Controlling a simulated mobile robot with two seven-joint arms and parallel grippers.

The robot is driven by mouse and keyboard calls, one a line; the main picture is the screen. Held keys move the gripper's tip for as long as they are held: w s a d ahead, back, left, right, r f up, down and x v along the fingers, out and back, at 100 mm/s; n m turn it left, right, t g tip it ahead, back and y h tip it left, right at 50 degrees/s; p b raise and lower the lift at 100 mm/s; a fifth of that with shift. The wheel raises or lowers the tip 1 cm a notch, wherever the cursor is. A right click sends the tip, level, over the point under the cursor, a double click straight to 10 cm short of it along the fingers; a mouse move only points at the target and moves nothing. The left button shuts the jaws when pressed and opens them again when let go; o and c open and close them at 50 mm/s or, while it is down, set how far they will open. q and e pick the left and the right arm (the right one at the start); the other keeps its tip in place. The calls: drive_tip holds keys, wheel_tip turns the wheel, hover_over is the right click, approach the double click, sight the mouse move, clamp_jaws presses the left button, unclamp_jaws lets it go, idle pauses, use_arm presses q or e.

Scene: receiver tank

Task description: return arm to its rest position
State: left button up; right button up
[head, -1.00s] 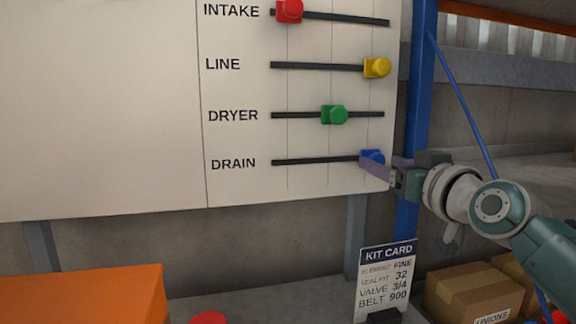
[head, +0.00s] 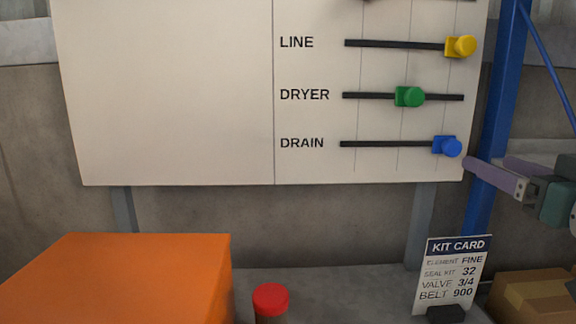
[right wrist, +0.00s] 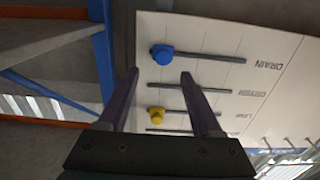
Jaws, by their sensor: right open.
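My right gripper (head: 488,162) is open and empty at the right edge of the head view, just right of the white panel (head: 170,100) and apart from it. The blue DRAIN knob (head: 447,146) sits near the right end of its slot, left of my fingertips and not held. In the right wrist view my gripper (right wrist: 160,74) has its fingers spread, with the blue knob (right wrist: 161,54) beyond the tips. The green DRYER knob (head: 409,96) is mid-slot and the yellow LINE knob (head: 460,46) is at the right end. My left gripper is not in view.
A blue rack post (head: 497,100) stands close behind my right gripper. Below are a kit card (head: 452,275), a cardboard box (head: 530,295), a red-capped item (head: 270,298) and a large orange box (head: 120,280). Open space lies between panel and shelf.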

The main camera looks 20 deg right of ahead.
drive_tip(key=s+a+f+n+g+y+p, duration=0.1)
drive_tip(key=s+a+f+n+g+y, duration=0.4)
drive_tip(key=a+f, duration=0.6)
drive_tip(key=s+a+f+g+p, duration=0.15)
drive_tip(key=s+a+g, duration=0.3)
drive_tip(key=s, duration=0.45)
drive_tip(key=s+a+f+g, duration=0.3)
drive_tip(key=s+a+g, duration=0.15)
drive_tip(key=s, duration=0.45)
wheel_tip(320, 180, up, 38)
drive_tip(key=d+p, duration=0.1)
drive_tip(key=p, duration=3.6)
drive_tip(key=shift+w+f, duration=0.15)
drive_tip(key=shift+w, duration=0.15)
